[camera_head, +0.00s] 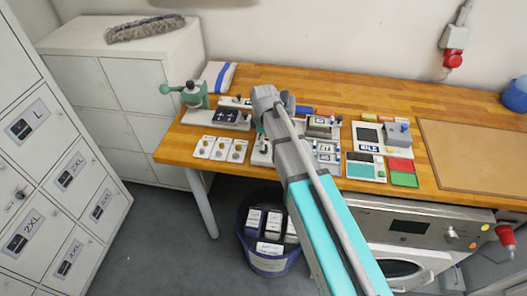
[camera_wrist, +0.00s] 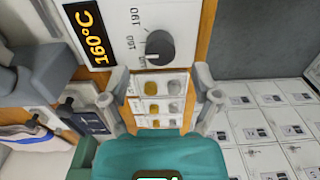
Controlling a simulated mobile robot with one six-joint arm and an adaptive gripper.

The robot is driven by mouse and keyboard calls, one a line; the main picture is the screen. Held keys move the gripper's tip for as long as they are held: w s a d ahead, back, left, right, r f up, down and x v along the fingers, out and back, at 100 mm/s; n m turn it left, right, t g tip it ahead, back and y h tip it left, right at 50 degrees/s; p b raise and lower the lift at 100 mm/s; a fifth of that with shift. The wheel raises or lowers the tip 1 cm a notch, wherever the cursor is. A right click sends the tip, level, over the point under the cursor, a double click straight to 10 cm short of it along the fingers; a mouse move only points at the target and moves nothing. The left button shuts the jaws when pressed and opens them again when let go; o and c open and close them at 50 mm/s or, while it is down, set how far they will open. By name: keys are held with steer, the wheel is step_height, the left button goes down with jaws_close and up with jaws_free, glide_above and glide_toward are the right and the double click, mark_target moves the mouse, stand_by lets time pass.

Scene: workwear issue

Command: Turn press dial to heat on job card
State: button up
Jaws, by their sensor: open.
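The press dial (camera_wrist: 159,45) is a dark round knob on a white panel (camera_wrist: 187,20) in the wrist view. Temperature marks ring its left side. A light pointer line shows near its lower edge; its exact setting is hard to read. A black label with orange "160°C" (camera_wrist: 86,35) is on the same panel. My gripper (camera_wrist: 160,78) is open, its two fingers apart below the knob in the picture and not closed on it. In the head view my gripper (camera_head: 262,126) is over the wooden table, with the arm hiding part of the panel. I cannot identify the job card for certain.
Several small white cards (camera_head: 220,148) with gold and grey discs lie on the wooden table (camera_head: 290,78). A green-handled hand press (camera_head: 195,98) stands at the left. Trays and coloured pads (camera_head: 403,179) lie at right, beside a bare brown board (camera_head: 475,155). Lockers (camera_head: 60,170) stand at far left.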

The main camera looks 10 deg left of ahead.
steer(key=shift+f+b, duration=1.7)
steer(key=shift+f, duration=0.25)
jaws_close()
steer(key=shift+m, duration=0.5)
steer(key=m, duration=0.3)
steer(key=shift+m, duration=2.5)
